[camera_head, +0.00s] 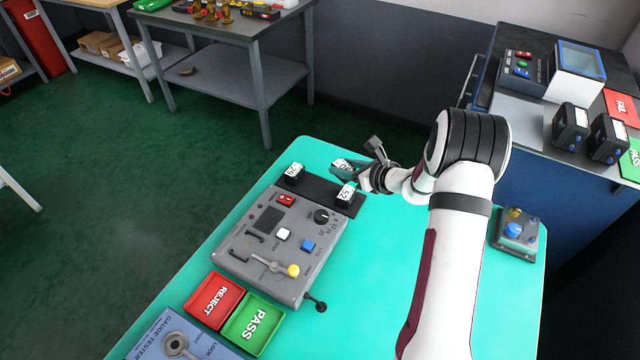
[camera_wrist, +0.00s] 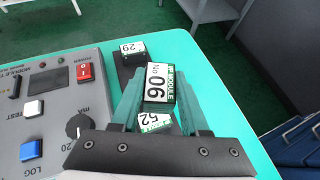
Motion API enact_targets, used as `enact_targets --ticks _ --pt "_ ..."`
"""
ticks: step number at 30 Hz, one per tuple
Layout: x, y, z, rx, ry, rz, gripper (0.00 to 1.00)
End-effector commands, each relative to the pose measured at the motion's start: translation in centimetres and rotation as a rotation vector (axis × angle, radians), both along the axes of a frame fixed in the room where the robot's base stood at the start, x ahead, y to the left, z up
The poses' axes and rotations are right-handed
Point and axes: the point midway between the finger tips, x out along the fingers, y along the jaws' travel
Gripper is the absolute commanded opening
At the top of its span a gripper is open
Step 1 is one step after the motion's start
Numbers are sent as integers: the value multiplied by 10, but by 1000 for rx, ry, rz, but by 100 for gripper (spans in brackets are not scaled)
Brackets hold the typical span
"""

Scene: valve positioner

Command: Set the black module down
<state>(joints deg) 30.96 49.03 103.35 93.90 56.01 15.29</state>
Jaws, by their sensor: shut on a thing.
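My gripper (camera_head: 358,168) is shut on a black module (camera_wrist: 159,86) whose white and green label reads "No 06". The teal fingers sit on both sides of it in the wrist view. In the head view the held module (camera_head: 342,165) is partly hidden by my gripper, over or just behind the black rack (camera_head: 320,189). A second module (camera_head: 294,173) stands at the rack's left end, and one marked 52 (camera_head: 347,194) at its right end. The wrist view shows these modules too (camera_wrist: 132,50) (camera_wrist: 154,122). I cannot tell the gap below the held module.
A grey module tester (camera_head: 270,245) with switches, a knob and a yellow-tipped lever stands in front of the rack. A red REJECT tray (camera_head: 214,300) and a green PASS tray (camera_head: 254,324) lie nearer. A small grey box (camera_head: 516,233) stands right. The teal table (camera_head: 380,275) is otherwise clear mid-right.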

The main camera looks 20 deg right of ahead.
Motion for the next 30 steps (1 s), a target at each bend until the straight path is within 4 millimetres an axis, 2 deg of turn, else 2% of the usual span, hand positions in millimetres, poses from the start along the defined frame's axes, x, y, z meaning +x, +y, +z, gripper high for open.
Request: enact_targets --ticks 1,3,8,15,26,27,30 --pt "10 14 -10 1 3 6 0" --pt "23 29 -22 1 0 5 0" --pt "40 49 -37 0 -2 4 0" --pt "41 51 -77 0 -1 2 0" --pt "42 50 -81 -1 -4 2 0" --pt "42 50 -81 -1 -4 2 52" --pt "42 50 -81 -1 -2 3 70"
